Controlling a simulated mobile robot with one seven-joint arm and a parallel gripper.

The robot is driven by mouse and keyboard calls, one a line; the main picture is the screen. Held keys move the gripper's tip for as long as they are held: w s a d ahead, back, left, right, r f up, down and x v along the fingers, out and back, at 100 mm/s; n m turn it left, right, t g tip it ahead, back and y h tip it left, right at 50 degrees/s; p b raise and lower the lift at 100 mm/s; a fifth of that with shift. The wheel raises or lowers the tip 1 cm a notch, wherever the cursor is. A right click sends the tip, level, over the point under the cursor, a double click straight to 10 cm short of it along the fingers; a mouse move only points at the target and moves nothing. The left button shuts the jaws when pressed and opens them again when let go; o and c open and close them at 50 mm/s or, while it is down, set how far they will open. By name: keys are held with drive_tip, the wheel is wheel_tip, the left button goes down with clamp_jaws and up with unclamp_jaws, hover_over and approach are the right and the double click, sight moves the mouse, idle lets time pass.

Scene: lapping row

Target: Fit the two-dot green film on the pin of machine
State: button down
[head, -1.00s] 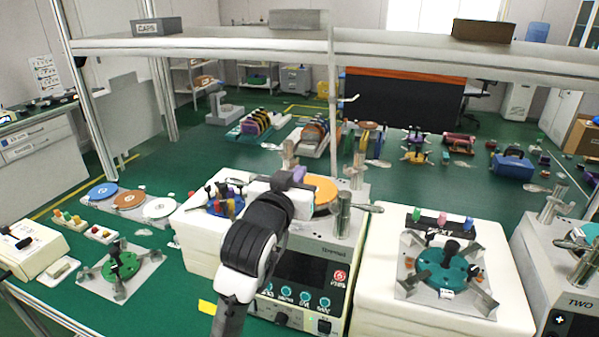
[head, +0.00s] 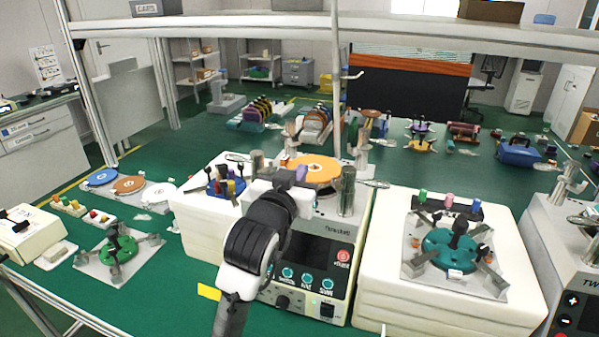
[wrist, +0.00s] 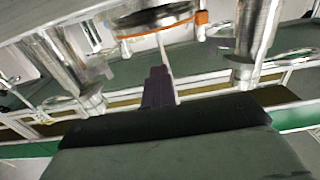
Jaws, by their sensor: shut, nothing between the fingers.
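My gripper (head: 300,174) is shut and empty, just in front of the orange disc (head: 318,167) on top of the middle machine (head: 322,245). In the wrist view its dark purple fingers (wrist: 157,88) point toward the underside of a round metal plate with an orange rim (wrist: 160,30), apart from it as far as I can tell. A round green piece (head: 120,249) lies in a metal fixture at the left. A teal piece (head: 449,250) sits in a similar fixture on the white block at the right. I cannot make out dots on either, nor the pin.
Metal posts (head: 347,190) flank the orange disc and stand close to my gripper. Blue, orange and white discs (head: 128,185) lie at the left. Another machine (head: 575,270) marked TWO is at the right edge. A shelf beam (head: 420,40) crosses above.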

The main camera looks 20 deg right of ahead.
drive_tip(key=c, duration=2.1)
unclamp_jaws()
drive_tip(key=shift+f, duration=0.25)
drive_tip(key=shift+c, duration=0.2)
drive_tip(key=o, duration=0.4)
drive_tip(key=shift+o, duration=0.2)
drive_tip(key=b+v, duration=1.3)
drive_tip(key=b, duration=0.1)
drive_tip(key=shift+s+a, duration=0.2)
drive_tip(key=shift+s, duration=0.15)
